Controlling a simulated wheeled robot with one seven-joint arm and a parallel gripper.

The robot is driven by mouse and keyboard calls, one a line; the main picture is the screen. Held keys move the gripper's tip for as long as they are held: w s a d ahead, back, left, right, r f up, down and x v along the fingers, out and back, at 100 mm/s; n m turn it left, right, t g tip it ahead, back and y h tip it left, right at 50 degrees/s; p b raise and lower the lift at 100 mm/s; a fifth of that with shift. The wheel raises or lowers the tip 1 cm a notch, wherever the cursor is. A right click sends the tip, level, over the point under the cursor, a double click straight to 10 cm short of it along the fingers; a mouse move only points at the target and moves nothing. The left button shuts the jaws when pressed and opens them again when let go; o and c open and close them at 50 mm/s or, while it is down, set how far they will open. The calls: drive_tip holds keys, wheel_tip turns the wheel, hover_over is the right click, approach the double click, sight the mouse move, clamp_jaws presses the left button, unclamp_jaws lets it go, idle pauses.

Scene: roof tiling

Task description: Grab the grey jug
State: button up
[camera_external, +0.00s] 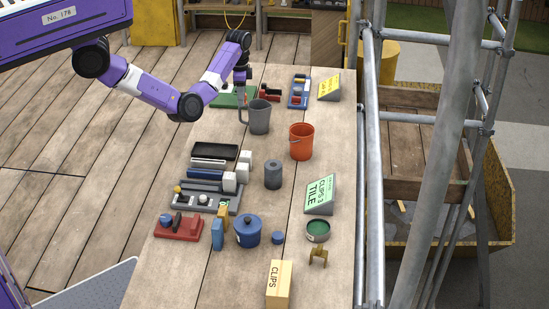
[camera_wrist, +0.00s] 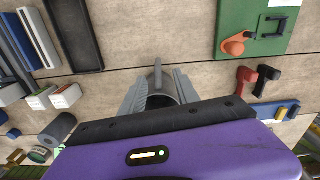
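The grey jug (camera_external: 260,118) stands upright on the wooden table, its handle toward the left in the external view. My gripper (camera_external: 242,103) points down at the handle side of the jug. In the wrist view, the jug (camera_wrist: 159,86) shows between the two spread grey fingers of my gripper (camera_wrist: 160,93), with its handle toward the top of the picture. The fingers look apart, one on each side of the handle. Contact between fingers and jug cannot be made out. The purple gripper body hides the jug's lower part in the wrist view.
An orange bucket (camera_external: 301,142) stands right of the jug, and a dark grey cylinder (camera_external: 273,175) nearer the front. A green board (camera_external: 228,98) lies behind my gripper. A black tray (camera_external: 214,151) lies front left. Scaffold poles (camera_external: 371,150) line the table's right side.

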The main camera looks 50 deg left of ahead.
sight(240, 109)
wheel_tip(240, 109, down, 3)
drive_tip(key=shift+s+f, duration=0.1)
drive_tip(key=shift+f, duration=0.1)
drive_tip(key=shift+s+a+f+p, duration=0.1)
drive_tip(key=shift+f+p, duration=0.05)
drive_tip(key=shift+f, duration=1.1)
drive_tip(key=shift+s+a+f+p, duration=0.1)
drive_tip(key=shift+f+p, duration=0.05)
drive_tip(key=shift+f, duration=1.1)
clamp_jaws()
drive_tip(key=shift+d, duration=0.1)
